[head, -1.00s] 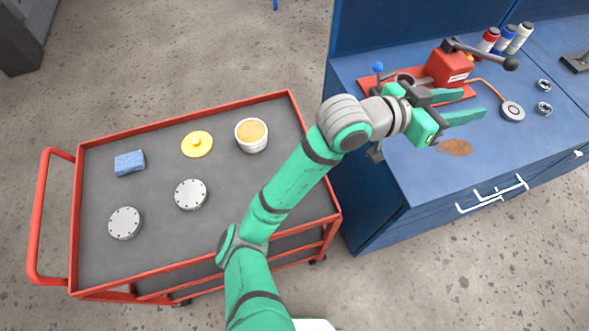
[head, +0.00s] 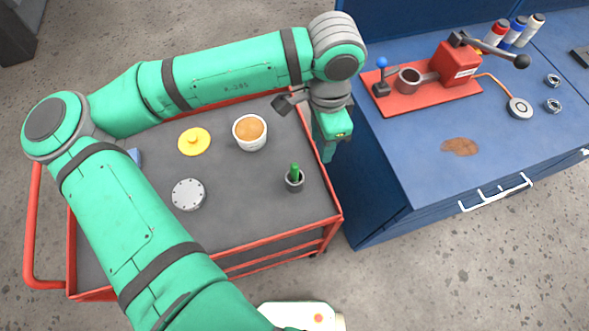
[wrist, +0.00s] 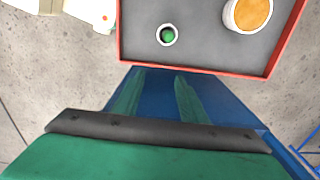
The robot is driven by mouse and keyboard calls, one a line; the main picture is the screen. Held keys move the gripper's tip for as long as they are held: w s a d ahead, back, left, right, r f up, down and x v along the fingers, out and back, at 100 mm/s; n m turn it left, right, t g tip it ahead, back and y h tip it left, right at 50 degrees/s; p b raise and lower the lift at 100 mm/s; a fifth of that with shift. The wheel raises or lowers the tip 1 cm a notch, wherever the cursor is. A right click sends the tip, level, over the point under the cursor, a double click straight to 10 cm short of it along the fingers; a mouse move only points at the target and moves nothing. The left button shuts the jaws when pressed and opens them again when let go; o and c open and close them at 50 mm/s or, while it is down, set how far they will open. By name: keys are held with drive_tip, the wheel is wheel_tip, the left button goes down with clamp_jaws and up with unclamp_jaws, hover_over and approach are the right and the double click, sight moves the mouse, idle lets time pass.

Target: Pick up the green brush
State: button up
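The green brush (head: 295,172) stands upright in a small dark holder (head: 295,183) near the right edge of the red-framed cart. In the wrist view, the brush (wrist: 168,36) shows from above as a green round end inside the holder's ring. My gripper (head: 328,152) points down near the cart's right edge, to the right of and behind the brush in the head view. In the wrist view, its two green fingers (wrist: 157,85) are apart with nothing between them, and the brush lies beyond the fingertips.
The cart (head: 250,210) also holds a white tub with orange contents (head: 250,131), a yellow lidded disc (head: 194,141) and a grey flange (head: 188,194). A blue workbench (head: 410,160) with a red valve fixture (head: 430,92) and a brown stain (head: 460,146) stands at right.

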sight(295, 165)
drive_tip(key=shift+y, duration=0.8)
drive_tip(key=a+f, duration=0.4)
drive_tip(key=f, duration=0.1)
drive_tip(key=shift+s+a+f, duration=0.15)
drive_tip(key=shift+s+a, duration=0.1)
drive_tip(key=shift+a, duration=0.15)
drive_tip(key=shift+s+a+f, duration=0.1)
drive_tip(key=shift+a+f, duration=0.05)
drive_tip(key=shift+f, duration=0.65)
drive_tip(key=shift+s+a+f, duration=0.1)
drive_tip(key=shift+a+f, duration=0.1)
drive_tip(key=shift+f, duration=0.65)
drive_tip(key=shift+a+f, duration=0.15)
drive_tip(key=shift+f, duration=0.65)
clamp_jaws()
